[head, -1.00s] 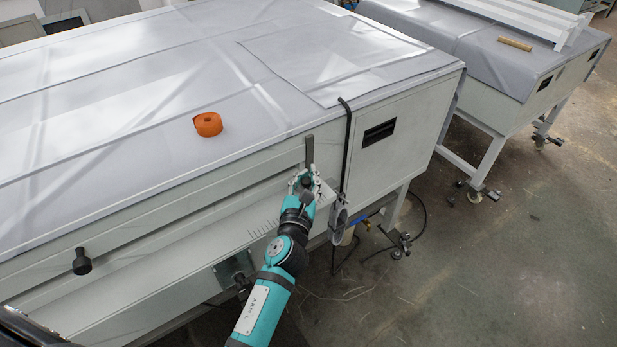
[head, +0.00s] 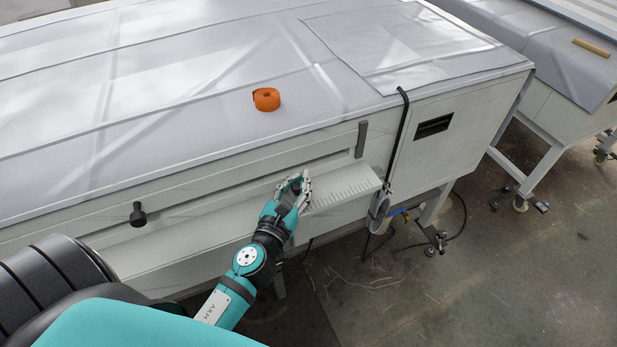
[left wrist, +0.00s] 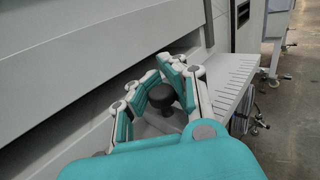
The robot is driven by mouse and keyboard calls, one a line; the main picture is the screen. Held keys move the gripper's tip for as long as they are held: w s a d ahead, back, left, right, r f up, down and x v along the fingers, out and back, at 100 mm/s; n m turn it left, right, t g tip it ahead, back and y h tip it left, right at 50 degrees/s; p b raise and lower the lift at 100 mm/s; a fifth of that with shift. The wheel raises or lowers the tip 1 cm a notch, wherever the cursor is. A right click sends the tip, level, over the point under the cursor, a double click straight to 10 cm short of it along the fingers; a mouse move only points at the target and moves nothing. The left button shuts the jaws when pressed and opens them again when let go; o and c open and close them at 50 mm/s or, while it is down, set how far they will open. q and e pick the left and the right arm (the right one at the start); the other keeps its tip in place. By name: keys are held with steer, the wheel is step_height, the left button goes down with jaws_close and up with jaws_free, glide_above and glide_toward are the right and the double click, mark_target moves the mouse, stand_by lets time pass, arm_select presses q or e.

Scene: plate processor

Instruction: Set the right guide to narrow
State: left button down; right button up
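The right guide's black knob (left wrist: 162,95) stands over the feed shelf in the left wrist view. My left gripper (head: 294,183) is at the front of the processor, with its fingers closed around this knob; it also shows in the left wrist view (left wrist: 160,88). The fingers hide part of the knob and most of the guide beneath it. The shelf (head: 345,190) has a row of tick marks, which shows to the right of the gripper. A second black knob (head: 138,214) is farther left along the slot. My right gripper is not in view.
An orange tape roll (head: 266,99) lies on the processor's covered top (head: 200,90). A dark upright handle (head: 361,139) and a black strap (head: 399,135) are right of the gripper. Open floor (head: 510,270) lies at the right front.

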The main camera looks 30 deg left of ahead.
mark_target(296, 186)
arm_select(q)
steer(key=shift+s+d+f, duration=0.15)
steer(key=shift+s+f, duration=0.15)
steer(key=shift+f, duration=0.25)
steer(key=c, duration=1.8)
jaws_free()
steer(key=shift+s, duration=0.1)
steer(key=o, duration=0.5)
steer(key=shift+s+r, duration=0.45)
steer(key=shift+s, duration=0.15)
steer(key=shift+c, duration=0.2)
steer(key=shift+o, duration=1)
steer(key=shift+w+a, duration=0.2)
steer(key=shift+w, duration=0.1)
step_height(296, 186, up, 10)
steer(key=shift+f, duration=0.1)
